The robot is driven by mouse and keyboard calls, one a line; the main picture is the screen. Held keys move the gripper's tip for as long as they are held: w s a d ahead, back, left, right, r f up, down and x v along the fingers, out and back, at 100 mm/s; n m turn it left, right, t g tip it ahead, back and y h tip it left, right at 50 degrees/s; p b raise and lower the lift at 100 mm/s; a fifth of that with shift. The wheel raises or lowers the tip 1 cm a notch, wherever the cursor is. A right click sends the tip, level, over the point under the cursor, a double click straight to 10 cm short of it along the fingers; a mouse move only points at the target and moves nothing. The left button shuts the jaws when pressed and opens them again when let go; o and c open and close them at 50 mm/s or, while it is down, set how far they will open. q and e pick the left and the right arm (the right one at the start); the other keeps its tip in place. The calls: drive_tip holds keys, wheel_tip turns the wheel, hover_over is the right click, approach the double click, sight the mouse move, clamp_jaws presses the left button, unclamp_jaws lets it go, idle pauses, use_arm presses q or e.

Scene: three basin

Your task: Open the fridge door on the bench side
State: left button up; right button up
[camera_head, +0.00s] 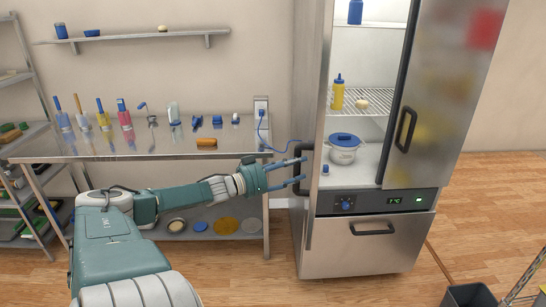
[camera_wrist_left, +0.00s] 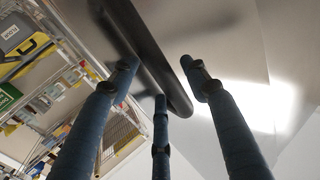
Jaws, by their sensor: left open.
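The tall steel fridge (camera_head: 305,230) stands to the right of the bench (camera_head: 110,145). Its bench-side door (camera_head: 322,95) shows nearly edge-on and appears swung outward, with the shelves in view beside it. A dark handle (camera_head: 301,152) is on that door's left face. My left gripper (camera_head: 303,170) is open at this handle, its fingers pointing right. In the left wrist view the handle (camera_wrist_left: 150,50) passes between the spread fingers (camera_wrist_left: 158,80); whether they touch it I cannot tell. The other door (camera_head: 440,90), with its own handle (camera_head: 405,130), covers the right half.
Inside the fridge are a pot (camera_head: 343,155) with a blue lid and a yellow bottle (camera_head: 338,92). A drawer (camera_head: 370,245) is below. A blue cord (camera_head: 270,140) runs from a wall outlet near my gripper. A dark bin (camera_head: 470,297) stands at lower right. Floor before the fridge is clear.

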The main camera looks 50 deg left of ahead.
use_arm(q)
drive_tip(key=s+a, duration=0.1)
drive_tip(key=s, duration=1)
drive_tip(key=shift+a, duration=0.1)
idle(0.4)
